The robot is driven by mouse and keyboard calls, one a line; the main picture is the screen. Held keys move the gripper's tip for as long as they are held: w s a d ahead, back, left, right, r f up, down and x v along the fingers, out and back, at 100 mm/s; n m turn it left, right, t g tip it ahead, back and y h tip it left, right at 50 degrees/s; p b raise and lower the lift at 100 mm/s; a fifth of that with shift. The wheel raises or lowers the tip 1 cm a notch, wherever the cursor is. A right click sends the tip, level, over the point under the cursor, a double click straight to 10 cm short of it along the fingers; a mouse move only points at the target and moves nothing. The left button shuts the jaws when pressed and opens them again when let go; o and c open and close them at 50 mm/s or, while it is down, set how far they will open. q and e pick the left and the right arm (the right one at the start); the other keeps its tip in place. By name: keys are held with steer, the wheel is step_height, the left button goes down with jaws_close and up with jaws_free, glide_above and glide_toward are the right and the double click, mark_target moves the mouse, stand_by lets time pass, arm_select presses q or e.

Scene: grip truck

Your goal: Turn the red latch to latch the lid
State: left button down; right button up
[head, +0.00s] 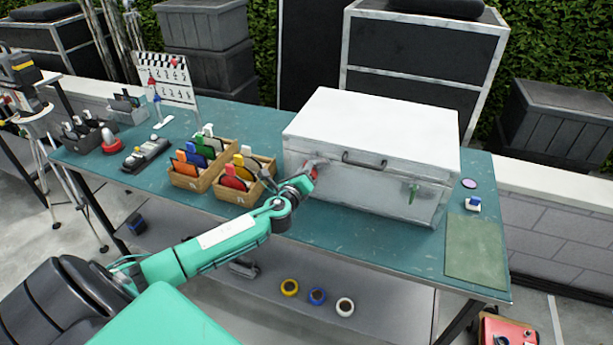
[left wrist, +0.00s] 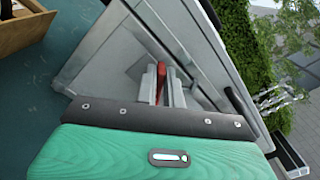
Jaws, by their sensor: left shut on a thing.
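The white case (head: 375,115) stands on the teal table with its lid down. The red latch (head: 311,170) is on the left of the front, mostly hidden by my left gripper (head: 304,180). In the left wrist view the red latch (left wrist: 161,82) shows between the two fingers of my left gripper (left wrist: 162,85), which are shut on it. My right gripper is not in view.
Wooden boxes of coloured cards (head: 231,181) stand on the table (head: 345,222) just left of the case. A green mat (head: 475,250) lies at the right end. Several tape rolls (head: 317,296) lie on the shelf below. The table in front of the case is mostly bare.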

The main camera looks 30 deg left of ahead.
arm_select(q)
steer(key=shift+s+a+f+n+b, duration=0.1)
steer(key=shift+f+n+b, duration=0.15)
steer(key=shift+n+b, duration=1)
steer(key=shift+w+a+f+n+b, duration=0.15)
steer(key=shift+f+n+b, duration=0.1)
steer(key=shift+n, duration=1.9)
steer(key=shift+s+a+f+n+b, duration=0.15)
steer(key=shift+n+b, duration=0.6)
steer(key=shift+n, duration=0.95)
steer(key=c, duration=1.5)
jaws_free()
